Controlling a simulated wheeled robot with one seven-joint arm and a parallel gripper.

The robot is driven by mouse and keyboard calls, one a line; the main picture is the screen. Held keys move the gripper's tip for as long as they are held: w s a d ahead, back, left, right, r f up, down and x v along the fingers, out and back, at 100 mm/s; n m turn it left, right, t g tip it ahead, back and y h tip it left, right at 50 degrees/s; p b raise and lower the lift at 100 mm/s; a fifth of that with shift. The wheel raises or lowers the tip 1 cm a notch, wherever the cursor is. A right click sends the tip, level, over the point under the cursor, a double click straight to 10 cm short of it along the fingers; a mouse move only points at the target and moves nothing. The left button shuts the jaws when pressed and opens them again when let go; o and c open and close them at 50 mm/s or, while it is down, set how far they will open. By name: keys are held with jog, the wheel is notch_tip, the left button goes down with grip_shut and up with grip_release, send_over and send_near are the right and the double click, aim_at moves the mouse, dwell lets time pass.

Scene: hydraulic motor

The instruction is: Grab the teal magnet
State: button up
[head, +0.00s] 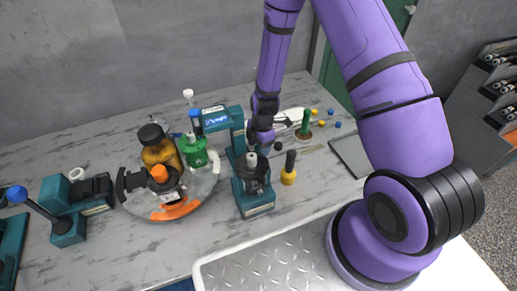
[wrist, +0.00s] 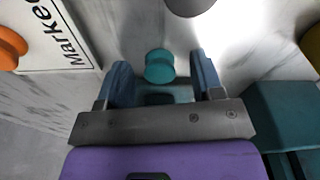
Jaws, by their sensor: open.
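The teal magnet (wrist: 160,66) is a small round knob on the marbled worktop, in the upper middle of the wrist view. My gripper (wrist: 162,78) is open, with one blue-grey finger to the left of the magnet and one to its right. There are gaps between the magnet and both fingers, so nothing is held. In the head view my gripper (head: 262,133) is low behind the teal press (head: 254,192). I cannot make out the teal magnet in the head view; the gripper and press hide that spot.
A teal block (wrist: 283,112) stands close on the right. In the head view, a green-handled tool (head: 305,122) and a yellow-based tool (head: 289,172) stand right of the gripper.

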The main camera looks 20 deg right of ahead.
jog(key=shift+c, duration=0.2)
jog(key=c, duration=0.9)
jog(key=shift+c, duration=0.2)
jog(key=shift+r, duration=0.1)
